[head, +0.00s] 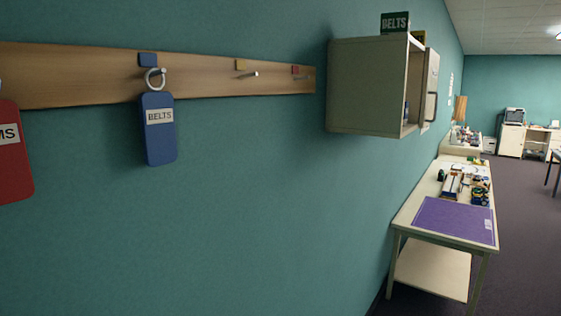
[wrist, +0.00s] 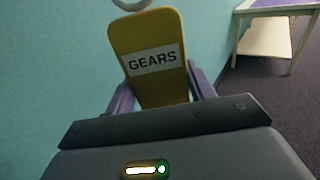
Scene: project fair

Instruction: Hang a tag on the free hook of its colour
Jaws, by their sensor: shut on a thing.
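A yellow tag (wrist: 152,88) with a white label reading GEARS stands upright in the wrist view. My gripper (wrist: 160,84) is shut on its lower part. A ring (wrist: 131,4) shows above the tag, cut by the top edge. In the head view, a wooden rail (head: 205,84) carries hooks under coloured squares. The hook (head: 250,74) under the yellow square (head: 241,64) is bare. A blue BELTS tag (head: 159,142) hangs under the blue square (head: 148,59). The hook under the red square (head: 295,70) looks bare. A red tag (head: 12,160) is cut by the left edge. My gripper is outside the head view.
A wall cabinet (head: 366,88) with its door open juts out right of the rail, with a green BELTS sign (head: 395,22) on top. A table (head: 399,222) with a purple mat (head: 453,220) stands below and beyond it. The wall under the rail is clear.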

